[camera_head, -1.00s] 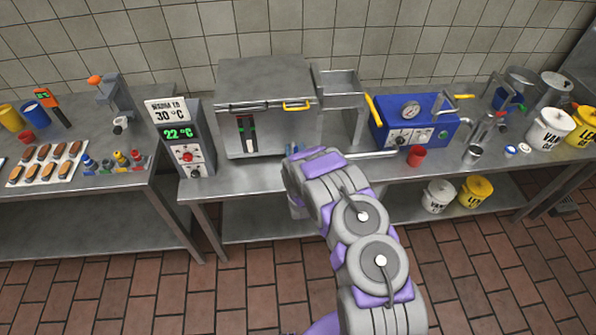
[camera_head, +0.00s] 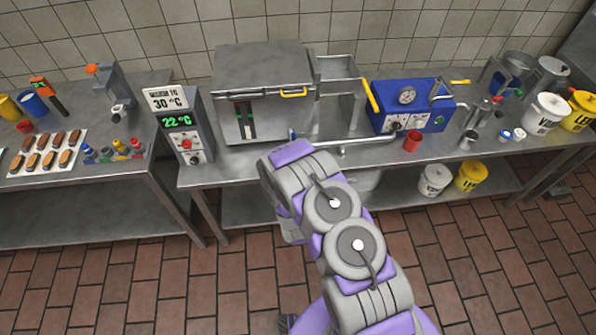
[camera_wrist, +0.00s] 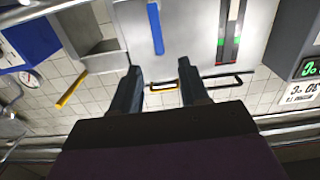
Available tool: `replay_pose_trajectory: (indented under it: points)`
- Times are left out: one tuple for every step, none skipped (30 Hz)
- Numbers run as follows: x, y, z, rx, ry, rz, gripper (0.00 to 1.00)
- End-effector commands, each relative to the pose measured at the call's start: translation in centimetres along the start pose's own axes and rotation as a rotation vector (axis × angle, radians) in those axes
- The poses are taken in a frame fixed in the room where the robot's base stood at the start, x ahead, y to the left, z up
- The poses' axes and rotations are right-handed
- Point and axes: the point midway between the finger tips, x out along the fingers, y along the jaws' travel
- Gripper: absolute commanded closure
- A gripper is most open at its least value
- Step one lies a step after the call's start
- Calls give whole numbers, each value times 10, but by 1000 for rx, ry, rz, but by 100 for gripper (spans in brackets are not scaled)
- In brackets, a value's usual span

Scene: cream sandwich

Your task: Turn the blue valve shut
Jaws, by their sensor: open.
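The blue valve shows as a small blue handle (camera_head: 292,133) at the lower front of the steel tank (camera_head: 262,72), at the left end of a pipe. In the wrist view a straight blue bar (camera_wrist: 155,28), which looks like its lever, lies against the tank's grey front. My gripper (camera_wrist: 158,68) is open and empty, its two dark fingers apart. The bar appears beyond the fingertips, roughly in line with the gap, with no visible contact. In the head view my arm's purple and grey links hide the fingers, just below the valve.
The pipe (camera_head: 362,143) runs right towards a blue pump box (camera_head: 411,105). A red cup (camera_head: 412,141) stands in front of the box. A control post (camera_head: 183,128) showing 22 °C stands left of the tank. Floor in front is clear.

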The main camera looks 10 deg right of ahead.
Motion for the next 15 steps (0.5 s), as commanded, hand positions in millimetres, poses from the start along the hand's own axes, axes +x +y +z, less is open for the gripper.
replay_pose_trajectory:
  points:
    - [-3, -1, 1, -2, -2, -2, 55]
    - [-5, -1, 2, -2, -2, -2, 55]
    - [-7, -2, 2, -2, -3, -3, 55]
    - [-9, -1, 2, -2, -3, -3, 55]
    - [-11, -1, 2, -3, -3, -2, 55]
    - [-13, -1, 1, -2, -2, -2, 55]
    - [-14, -1, 1, -3, -1, -2, 55]
    - [-15, -1, 1, -4, -1, -3, 55]
    - [-17, 0, 0, -3, 0, -2, 55]
    - [-18, 0, 0, -4, 1, -2, 55]
    - [-19, 0, 0, -4, 2, -2, 55]
    - [-20, 1, -1, -4, 3, -1, 55]
    - [-20, 1, -1, -3, 4, -1, 55]
    - [-20, 1, -1, -3, 4, -1, 55]
    - [-20, 1, -1, -3, 4, -2, 55]
